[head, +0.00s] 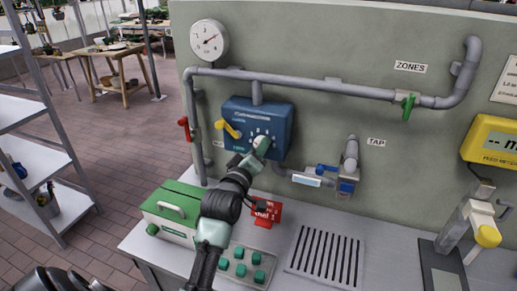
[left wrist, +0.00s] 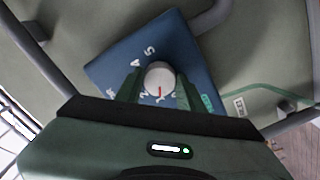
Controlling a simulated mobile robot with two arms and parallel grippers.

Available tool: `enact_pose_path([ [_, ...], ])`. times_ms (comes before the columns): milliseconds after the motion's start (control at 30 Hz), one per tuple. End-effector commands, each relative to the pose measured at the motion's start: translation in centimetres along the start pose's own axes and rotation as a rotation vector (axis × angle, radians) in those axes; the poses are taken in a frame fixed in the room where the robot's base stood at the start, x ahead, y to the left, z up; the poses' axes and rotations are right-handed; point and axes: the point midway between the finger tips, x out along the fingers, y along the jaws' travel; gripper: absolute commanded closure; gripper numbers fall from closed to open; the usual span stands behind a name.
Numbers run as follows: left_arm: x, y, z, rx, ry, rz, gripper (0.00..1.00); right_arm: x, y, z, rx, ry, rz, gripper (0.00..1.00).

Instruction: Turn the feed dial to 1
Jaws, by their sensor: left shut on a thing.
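The feed dial is a round pale knob (left wrist: 159,78) with a red pointer line, on a blue panel (left wrist: 112,66) with printed numbers, some hard to read. In the left wrist view the pointer faces down the picture, near the low numbers; I cannot tell exactly which mark it meets. My left gripper (left wrist: 158,88) is shut on the knob, one green finger on each side. In the head view the blue box (head: 280,112) is on the wall and my left gripper (head: 260,150) is at its front, partly hiding the dial. My right gripper is not in view.
A yellow lever (head: 229,129) sits left of the dial on the box. A red handle (head: 184,128), a green valve handle (head: 408,106) and a tap (head: 347,182) are on nearby pipes.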

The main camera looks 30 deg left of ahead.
Motion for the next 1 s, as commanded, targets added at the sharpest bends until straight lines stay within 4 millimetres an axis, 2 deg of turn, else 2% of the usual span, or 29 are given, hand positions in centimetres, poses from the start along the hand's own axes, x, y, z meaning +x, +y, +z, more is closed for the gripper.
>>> enact_pose_path([
  [200,0.0,0.0,-0.1,0.001,0.003,0.001,1.00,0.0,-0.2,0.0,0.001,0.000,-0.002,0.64],
  [233,0.0,0.0,-0.1,0.002,0.003,0.001,0.59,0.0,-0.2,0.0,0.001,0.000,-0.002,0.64],
  [300,0.0,0.1,-0.1,0.002,0.003,0.001,0.40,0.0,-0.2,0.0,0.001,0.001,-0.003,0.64],
  [667,-0.3,0.0,0.0,0.002,0.001,0.000,0.40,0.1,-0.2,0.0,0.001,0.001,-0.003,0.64],
  [767,-1.4,-0.1,0.1,0.002,0.001,0.001,0.40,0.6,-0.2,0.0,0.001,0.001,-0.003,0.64],
  [1000,-5.5,-0.2,0.1,0.003,0.001,0.000,0.40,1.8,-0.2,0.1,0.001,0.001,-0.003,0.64],
])
